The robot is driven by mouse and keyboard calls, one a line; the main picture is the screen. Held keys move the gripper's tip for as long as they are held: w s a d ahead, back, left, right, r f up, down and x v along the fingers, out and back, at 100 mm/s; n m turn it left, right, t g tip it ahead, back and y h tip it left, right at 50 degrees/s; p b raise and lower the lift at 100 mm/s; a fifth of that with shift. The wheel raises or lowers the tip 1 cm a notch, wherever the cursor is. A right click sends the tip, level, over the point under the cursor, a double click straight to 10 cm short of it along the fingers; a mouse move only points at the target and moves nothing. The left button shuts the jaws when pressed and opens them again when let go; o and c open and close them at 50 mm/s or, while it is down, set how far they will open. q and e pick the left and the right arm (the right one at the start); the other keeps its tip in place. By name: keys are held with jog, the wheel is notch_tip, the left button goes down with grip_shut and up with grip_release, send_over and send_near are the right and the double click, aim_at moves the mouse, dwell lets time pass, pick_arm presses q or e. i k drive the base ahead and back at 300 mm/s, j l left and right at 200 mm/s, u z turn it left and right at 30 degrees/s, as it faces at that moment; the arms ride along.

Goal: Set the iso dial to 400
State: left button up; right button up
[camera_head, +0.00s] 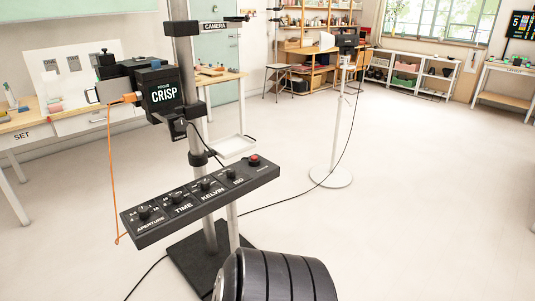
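The black control panel (160,233) is fixed across the camera stand, tilted with its right end higher in the picture. It carries a row of dark knobs labelled APERTURE, TIME, KELVIN and ISO. The ISO dial (231,174) is the rightmost knob, beside a red button (254,160). Its scale marks and pointer are too small to read. Neither of my grippers shows. A black ribbed rounded part, which looks like one of my arm links, covers the bottom middle, below the panel and apart from the ISO dial.
Above the panel, a camera (162,92) marked CRISP sits on the grey stand (184,60), with an orange cord (112,180) hanging left. A small white tray (236,148) is behind the panel. A table (30,130) stands left.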

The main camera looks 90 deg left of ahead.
aim_at(231, 172)
jog(key=u, duration=3.1)
